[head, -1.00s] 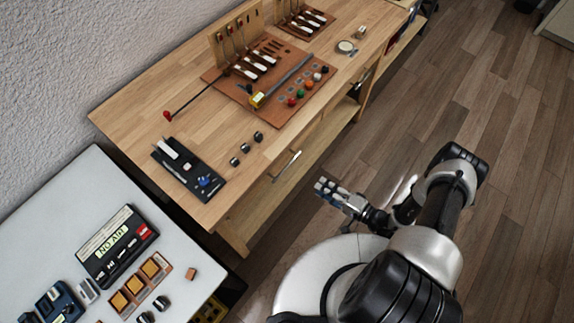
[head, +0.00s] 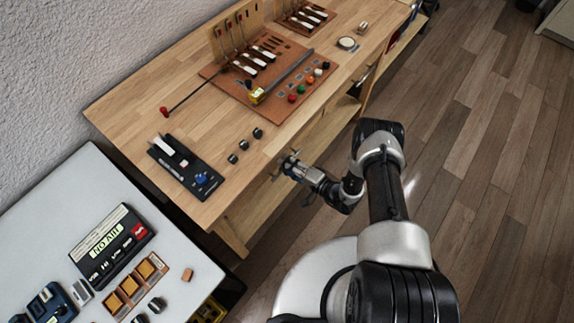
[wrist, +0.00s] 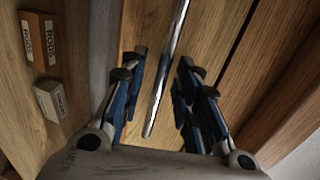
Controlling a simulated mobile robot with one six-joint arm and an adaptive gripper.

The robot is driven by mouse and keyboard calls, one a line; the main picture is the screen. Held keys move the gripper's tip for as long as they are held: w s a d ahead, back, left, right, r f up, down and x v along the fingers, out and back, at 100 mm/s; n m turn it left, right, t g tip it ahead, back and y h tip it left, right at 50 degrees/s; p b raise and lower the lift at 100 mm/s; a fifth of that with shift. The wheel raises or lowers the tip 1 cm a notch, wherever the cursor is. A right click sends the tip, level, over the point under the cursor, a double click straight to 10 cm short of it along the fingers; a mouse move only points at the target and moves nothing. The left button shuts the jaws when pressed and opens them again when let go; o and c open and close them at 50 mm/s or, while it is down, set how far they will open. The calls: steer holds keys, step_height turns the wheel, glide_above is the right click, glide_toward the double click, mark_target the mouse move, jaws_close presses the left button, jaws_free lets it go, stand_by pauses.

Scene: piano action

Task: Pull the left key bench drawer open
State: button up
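The left key bench drawer has a wooden front (wrist: 215,40) with a long chrome bar handle (wrist: 168,65), seen in the wrist view. My gripper (wrist: 158,95) is open, its two blue-padded fingers on either side of the handle's near end. I see a gap between each finger and the bar; I cannot tell how deep the bar sits between them. In the head view my gripper (head: 287,165) is at the front of the wooden bench (head: 130,95), just below the top's edge, and hides the handle there. The drawer looks shut, as far as it shows.
A brown box (wrist: 38,40) and a pale box (wrist: 50,100) lie at the left in the wrist view. A grey-topped table (head: 50,215) stands at the left of the bench. Open wooden floor (head: 480,150) lies to the right.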

steer(key=shift+w+a, duration=0.15)
steer(key=shift+a, duration=0.05)
jaws_close()
stand_by(0.3)
stand_by(0.4)
